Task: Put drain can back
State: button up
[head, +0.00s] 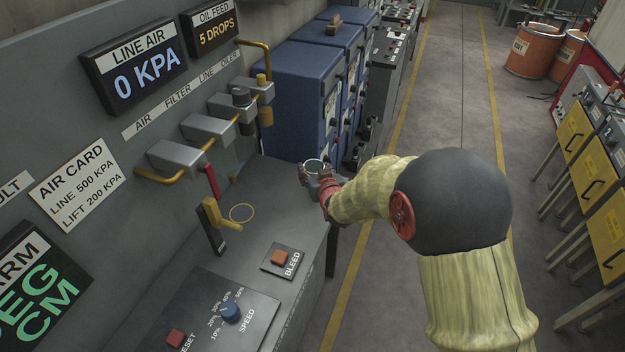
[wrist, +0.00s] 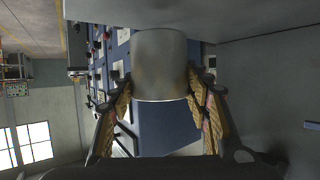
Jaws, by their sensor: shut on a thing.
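The drain can (head: 314,165) is a small grey metal can with an open top. My gripper (head: 320,178) is shut on it, above the bench's far right edge. In the wrist view the can (wrist: 160,65) sits between the two fingers of my gripper (wrist: 163,90), one on each side. The can looks roughly upright in the head view; its contents cannot be made out. A yellow ring (head: 241,205) is marked on the grey bench top (head: 270,190), left of and nearer than the can. Nothing stands inside the ring.
A yellow-handled lever (head: 218,218) stands beside the ring. Filter units (head: 210,128) and yellow pipes line the wall above. The line air display (head: 135,70) reads 0 KPA. A bleed button (head: 280,257) is nearer on the bench. Blue cabinets (head: 300,100) stand beyond.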

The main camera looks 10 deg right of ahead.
jog(key=shift+w+a+f+b, duration=0.15)
jog(key=shift+f+b, duration=0.2)
jog(key=shift+f, duration=0.6)
jog(key=shift+w+a+f+b, duration=0.15)
jog(key=shift+f+b, duration=0.15)
jog(key=shift+f, duration=0.65)
jog(key=shift+d, duration=0.1)
jog(key=shift+f, duration=0.2)
jog(key=o, duration=1.3)
